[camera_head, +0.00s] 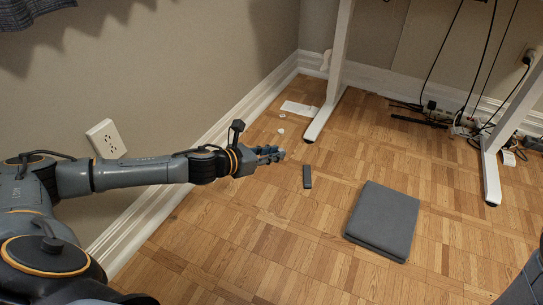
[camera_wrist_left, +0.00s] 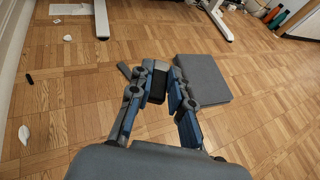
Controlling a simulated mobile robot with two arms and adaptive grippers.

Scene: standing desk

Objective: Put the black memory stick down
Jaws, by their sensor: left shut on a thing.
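My left gripper (camera_head: 270,153) reaches in from the left above the wooden floor. In the left wrist view its fingers (camera_wrist_left: 157,95) are closed around a dark block, which I take to be the black memory stick (camera_wrist_left: 157,88). The fingers hide part of it, and in the head view I cannot make it out clearly. Whether the held stick touches the floor cannot be told. My right gripper does not show.
A dark grey bar (camera_head: 307,177) lies on the floor near a flat grey pad (camera_head: 384,222). A small black piece (camera_wrist_left: 30,78) and white scraps lie at left in the wrist view. White desk legs (camera_head: 330,80) and cables (camera_head: 440,110) stand behind.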

